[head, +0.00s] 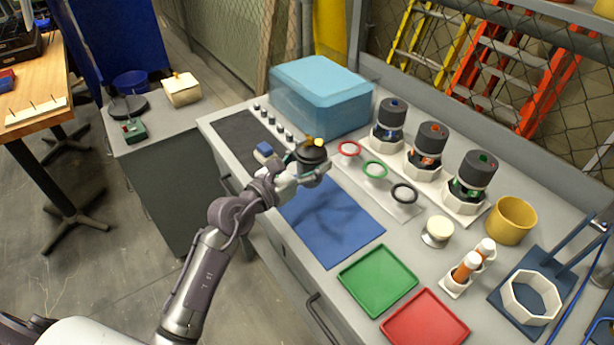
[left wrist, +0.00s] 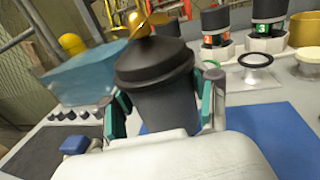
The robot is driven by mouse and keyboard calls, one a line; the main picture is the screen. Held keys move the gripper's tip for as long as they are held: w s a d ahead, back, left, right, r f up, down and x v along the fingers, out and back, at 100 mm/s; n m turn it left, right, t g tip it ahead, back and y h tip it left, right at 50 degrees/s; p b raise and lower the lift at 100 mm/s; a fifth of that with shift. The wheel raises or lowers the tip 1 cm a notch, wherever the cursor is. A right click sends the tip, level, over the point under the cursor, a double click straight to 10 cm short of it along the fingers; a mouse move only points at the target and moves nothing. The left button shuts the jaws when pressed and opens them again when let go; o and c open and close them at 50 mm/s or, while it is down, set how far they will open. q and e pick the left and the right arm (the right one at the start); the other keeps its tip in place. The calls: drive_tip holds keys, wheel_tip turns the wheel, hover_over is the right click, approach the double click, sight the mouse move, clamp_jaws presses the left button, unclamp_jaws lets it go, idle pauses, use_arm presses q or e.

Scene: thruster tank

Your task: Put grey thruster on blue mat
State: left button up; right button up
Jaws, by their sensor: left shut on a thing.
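The grey thruster (head: 312,154) is a dark, round body with a gold propeller on top. My left gripper (head: 310,168) is shut on it and holds it roughly upright above the table. In the left wrist view the thruster (left wrist: 155,85) sits between the teal finger pads, slightly tilted in the picture. The blue mat (head: 335,222) lies flat and bare on the table, below and nearer than the thruster in the head view. In the left wrist view the mat (left wrist: 285,130) shows behind and to the right, partly hidden by the gripper. My right gripper is not in view.
A translucent blue box (head: 322,95) stands behind the thruster. A small blue block (head: 265,149) is left of it. Red, green and black rings lie to the right, before three caged thrusters. Green (head: 378,280) and red (head: 425,320) trays lie at the front.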

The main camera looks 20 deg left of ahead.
sight(306, 172)
use_arm(q)
drive_tip(key=shift+w+a+f, duration=0.6)
drive_tip(key=shift+w+a, duration=0.1)
drive_tip(key=shift+a, duration=0.05)
drive_tip(key=shift+a+f+b, duration=0.1)
drive_tip(key=shift+f+b, duration=0.1)
drive_tip(key=shift+b, duration=0.1)
wheel_tip(306, 172, down, 3)
drive_tip(key=shift+f+b, duration=0.2)
drive_tip(key=shift+b, duration=0.45)
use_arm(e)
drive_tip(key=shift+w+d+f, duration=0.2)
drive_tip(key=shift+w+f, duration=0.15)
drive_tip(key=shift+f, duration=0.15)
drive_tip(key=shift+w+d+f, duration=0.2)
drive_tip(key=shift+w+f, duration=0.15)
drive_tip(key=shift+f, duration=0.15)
use_arm(q)
drive_tip(key=shift+f, duration=0.1)
drive_tip(key=shift+f, duration=0.15)
drive_tip(key=o, duration=1.4)
drive_tip(key=shift+o, duration=0.2)
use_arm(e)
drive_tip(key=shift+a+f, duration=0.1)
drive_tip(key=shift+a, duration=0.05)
